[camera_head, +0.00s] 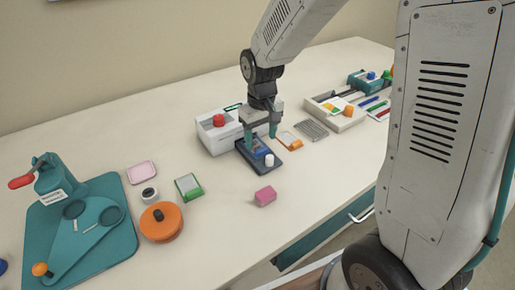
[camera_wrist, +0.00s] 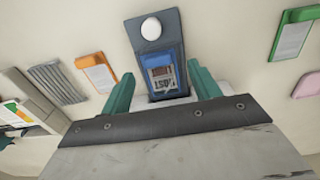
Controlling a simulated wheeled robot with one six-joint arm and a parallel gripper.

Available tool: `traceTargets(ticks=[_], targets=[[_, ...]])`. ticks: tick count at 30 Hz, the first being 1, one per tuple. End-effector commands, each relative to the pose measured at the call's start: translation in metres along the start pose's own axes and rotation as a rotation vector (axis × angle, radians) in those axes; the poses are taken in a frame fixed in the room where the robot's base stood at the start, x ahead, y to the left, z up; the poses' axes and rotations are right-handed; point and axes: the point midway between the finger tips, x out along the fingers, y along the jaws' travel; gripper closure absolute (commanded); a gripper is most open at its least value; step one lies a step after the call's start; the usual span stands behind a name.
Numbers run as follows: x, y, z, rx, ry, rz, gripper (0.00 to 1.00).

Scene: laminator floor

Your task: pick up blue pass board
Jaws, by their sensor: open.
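The blue pass board (camera_wrist: 158,60) lies on a dark slate base (camera_wrist: 158,14) that carries a round white knob (camera_wrist: 151,29). A printed label shows on the board. My gripper (camera_wrist: 163,80) is open, with one teal finger on each side of the board's lower part in the wrist view. I cannot tell whether the fingers touch it. In the head view my gripper (camera_head: 261,138) points down over the back end of the dark base (camera_head: 276,168). The fingers partly hide the board there.
A white box with a red button (camera_head: 219,120) stands close behind and left of my gripper. An orange-edged card (camera_head: 290,141) lies close to the right, with a grey ribbed pad (camera_head: 313,130) beyond. A pink block (camera_head: 265,196) sits in front. A beige tray (camera_head: 348,124) stands farther right.

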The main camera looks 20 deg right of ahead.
Motion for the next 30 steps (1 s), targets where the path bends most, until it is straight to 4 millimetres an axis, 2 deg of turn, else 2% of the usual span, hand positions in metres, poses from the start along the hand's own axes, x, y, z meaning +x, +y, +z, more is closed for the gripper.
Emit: traceTargets(ticks=[3,6,15,16,21,23,24,30], targets=[[0.02,0.004,0.002,0.001,-0.004,0.0,0.38],[0.032,0.004,0.002,0.0,-0.003,0.0,0.38],[0.038,0.004,0.001,0.0,0.0,0.0,0.38],[0.038,0.004,0.001,0.0,0.0,0.0,0.41],[0.038,0.004,0.001,0.0,0.0,0.0,0.86],[0.038,0.004,0.001,0.0,0.0,0.0,0.86],[0.038,0.004,0.001,0.0,0.0,0.0,0.9],[0.037,0.004,0.001,0.0,0.0,0.0,0.9]])
